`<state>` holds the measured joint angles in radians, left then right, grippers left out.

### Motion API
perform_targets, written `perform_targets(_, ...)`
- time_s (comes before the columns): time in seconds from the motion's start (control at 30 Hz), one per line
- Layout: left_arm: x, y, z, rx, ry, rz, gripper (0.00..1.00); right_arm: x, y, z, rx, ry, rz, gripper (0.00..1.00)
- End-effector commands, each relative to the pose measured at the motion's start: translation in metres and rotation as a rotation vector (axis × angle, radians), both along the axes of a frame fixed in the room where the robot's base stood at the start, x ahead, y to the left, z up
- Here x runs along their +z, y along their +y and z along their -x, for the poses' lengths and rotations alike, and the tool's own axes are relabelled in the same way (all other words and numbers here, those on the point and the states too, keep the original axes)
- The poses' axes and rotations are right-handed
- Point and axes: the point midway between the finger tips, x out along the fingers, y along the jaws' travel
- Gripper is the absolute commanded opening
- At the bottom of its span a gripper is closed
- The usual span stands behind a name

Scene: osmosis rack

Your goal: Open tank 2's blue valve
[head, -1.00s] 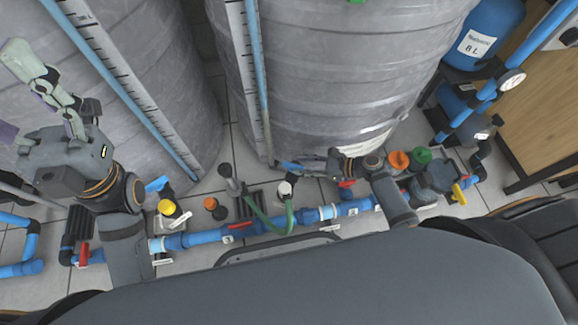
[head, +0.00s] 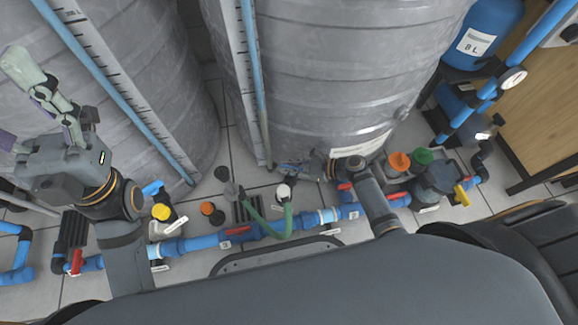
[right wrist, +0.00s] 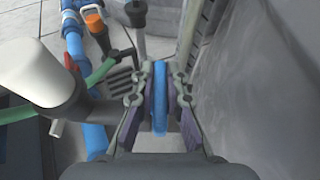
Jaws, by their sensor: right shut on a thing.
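The blue valve handle (right wrist: 160,95) stands upright between my fingers in the right wrist view, beside the grey tank wall. My right gripper (right wrist: 160,85) is shut on it, with dark pads on both sides. In the head view my right gripper (head: 290,168) is small and low at the foot of the right-hand grey tank (head: 335,80); its fingers partly hide the handle. The valve body and the tank's number cannot be made out. My left gripper (head: 22,105) is raised at the left, before the other grey tank (head: 150,70), with its fingers apart and partly cut off.
A white-capped fitting (head: 284,191) with a green hose (head: 275,228) stands left of my right gripper. A blue pipe (head: 195,243) with red handles crosses the floor in front. Orange (head: 399,161) and green (head: 424,156) caps stand to the right.

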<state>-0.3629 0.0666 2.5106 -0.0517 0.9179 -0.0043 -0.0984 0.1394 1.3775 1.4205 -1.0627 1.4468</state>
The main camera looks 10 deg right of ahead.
Motion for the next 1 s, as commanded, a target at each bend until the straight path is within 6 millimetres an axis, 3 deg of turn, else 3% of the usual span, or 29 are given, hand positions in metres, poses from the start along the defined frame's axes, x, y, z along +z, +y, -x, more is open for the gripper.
perform_targets(0.13, 0.0009, 0.0002, -0.0001, 0.0, 0.0, 0.001, 0.63, 0.0002, -0.0002, -0.0008, 0.03, 0.0, 0.001, 0.0)
perform_targets(0.4, 0.0015, 0.0004, 0.0001, -0.001, -0.001, 0.002, 0.63, -0.0006, 0.0002, 0.0015, 0.25, 0.0, 0.001, 0.0)
perform_targets(0.7, 0.0015, 0.0003, 0.0001, -0.001, -0.001, 0.002, 0.63, -0.0007, 0.0004, 0.0032, 0.267, 0.002, 0.0, 0.0)
perform_targets(0.73, 0.0015, 0.0003, 0.0001, -0.001, -0.001, 0.002, 0.63, -0.0007, 0.0004, 0.0032, 0.267, 0.002, 0.0, 0.16)
perform_targets(0.87, 0.0014, 0.0002, 0.0001, -0.001, -0.001, 0.001, 0.63, -0.0006, 0.0004, 0.003, 0.266, 0.001, 0.001, 0.34)
perform_targets(1.0, 0.0014, 0.0002, 0.0001, -0.001, -0.001, 0.001, 0.63, -0.0003, 0.0006, 0.0029, 0.265, 0.001, 0.001, 0.35)
